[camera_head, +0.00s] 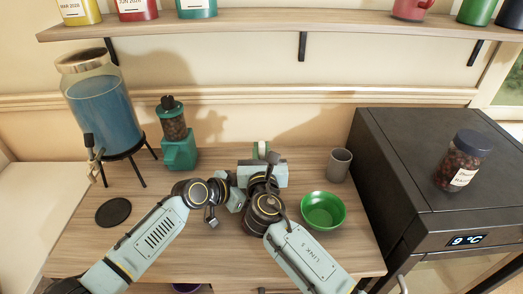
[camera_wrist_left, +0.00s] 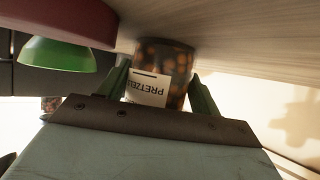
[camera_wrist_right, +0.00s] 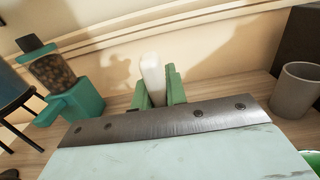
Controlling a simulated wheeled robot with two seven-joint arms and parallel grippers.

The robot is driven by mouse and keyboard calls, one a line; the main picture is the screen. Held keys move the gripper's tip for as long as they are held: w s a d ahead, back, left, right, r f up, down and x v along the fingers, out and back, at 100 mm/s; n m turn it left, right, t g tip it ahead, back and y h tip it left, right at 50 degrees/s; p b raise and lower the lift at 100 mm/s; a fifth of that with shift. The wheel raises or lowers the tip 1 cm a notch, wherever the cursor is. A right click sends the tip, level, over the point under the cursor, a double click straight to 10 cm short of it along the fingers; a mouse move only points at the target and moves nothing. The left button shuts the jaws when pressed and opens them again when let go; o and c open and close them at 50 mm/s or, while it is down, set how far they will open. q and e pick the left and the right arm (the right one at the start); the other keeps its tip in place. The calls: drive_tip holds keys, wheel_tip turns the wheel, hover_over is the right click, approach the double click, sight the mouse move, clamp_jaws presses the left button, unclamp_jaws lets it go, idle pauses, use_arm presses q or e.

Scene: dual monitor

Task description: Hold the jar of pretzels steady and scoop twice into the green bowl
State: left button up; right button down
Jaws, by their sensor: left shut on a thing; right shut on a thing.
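The green bowl (camera_head: 323,211) stands at the right of the table, empty; it shows in the left wrist view (camera_wrist_left: 57,56), and its edge in the right wrist view (camera_wrist_right: 312,160). The pretzel jar (camera_wrist_left: 175,65) has a white label and stands between the green fingers of my left gripper (camera_wrist_left: 158,85), which is shut on it. In the head view my arms hide the jar. My right gripper (camera_wrist_right: 155,92) is shut on a white upright piece (camera_wrist_right: 153,72), apparently the scoop, left of and behind the bowl. The scoop's other end cannot be made out.
A grey cup (camera_head: 339,165) stands behind the bowl. A green coffee grinder (camera_head: 179,150), a drink dispenser (camera_head: 105,105) and a black coaster (camera_head: 113,212) are on the left. A dark fridge (camera_head: 430,150) with a jar (camera_head: 462,160) on top bounds the right. A shelf (camera_head: 270,25) runs above.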

wheel_tip(320, 180, up, 13)
idle(1.6)
drive_tip(key=s+d+f, duration=0.2)
drive_tip(key=s+d, duration=0.2)
drive_tip(key=d, duration=0.4)
drive_tip(key=s+d+f, duration=0.2)
drive_tip(key=s+d, duration=0.3)
drive_tip(key=d, duration=0.3)
drive_tip(key=s+a+f+n+t+y, duration=0.4)
drive_tip(key=s+a+f+n+y, duration=0.2)
drive_tip(key=n, duration=1.2)
drive_tip(key=shift+a+f+n+y, duration=0.3)
drive_tip(key=shift+a+f+y, duration=1.1)
drive_tip(key=shift+a, duration=0.7)
drive_tip(key=shift+f, duration=0.15)
